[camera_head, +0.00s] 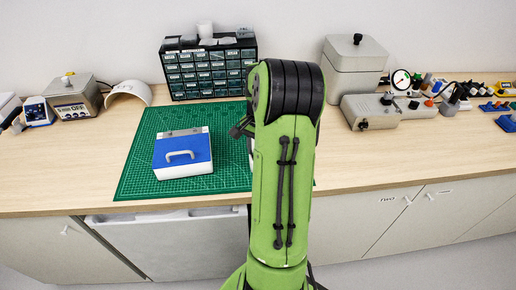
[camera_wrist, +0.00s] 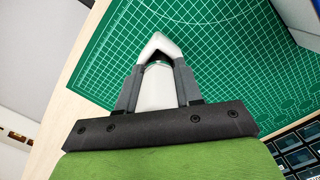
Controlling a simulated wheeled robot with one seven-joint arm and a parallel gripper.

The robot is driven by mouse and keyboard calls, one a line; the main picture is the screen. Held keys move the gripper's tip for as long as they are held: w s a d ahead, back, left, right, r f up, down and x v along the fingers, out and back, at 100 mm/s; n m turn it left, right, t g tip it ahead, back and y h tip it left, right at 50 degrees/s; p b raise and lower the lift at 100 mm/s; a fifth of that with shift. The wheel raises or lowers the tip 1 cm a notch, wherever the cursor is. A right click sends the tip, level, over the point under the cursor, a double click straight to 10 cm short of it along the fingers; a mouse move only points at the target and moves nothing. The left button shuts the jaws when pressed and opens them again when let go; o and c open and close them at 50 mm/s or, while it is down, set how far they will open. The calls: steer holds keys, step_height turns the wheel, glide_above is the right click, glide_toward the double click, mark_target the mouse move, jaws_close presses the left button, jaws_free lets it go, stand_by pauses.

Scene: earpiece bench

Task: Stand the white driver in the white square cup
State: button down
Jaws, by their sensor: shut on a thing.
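The green cutting mat (camera_head: 140,160) holds a blue-topped white case (camera_head: 185,168) with a handle, left of my arm. A drawer cabinet (camera_head: 190,78) stands behind. A grey box (camera_head: 355,75) and devices stand back right; the bench's right front is clear.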

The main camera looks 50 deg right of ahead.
steer(key=shift+s+a+f, duration=0.15)
steer(key=shift+f, duration=0.2)
steer(key=c, duration=0.7)
jaws_free()
steer(key=r+p, duration=0.1)
steer(key=r, duration=0.4)
steer(key=r+p, duration=0.1)
steer(key=r, duration=0.5)
steer(key=d+r+p, duration=0.1)
steer(key=r+p, duration=0.1)
steer(key=r, duration=0.3)
steer(key=shift+w+d+r, duration=0.1)
steer(key=shift+w+r, duration=0.05)
steer(key=shift+w, duration=0.15)
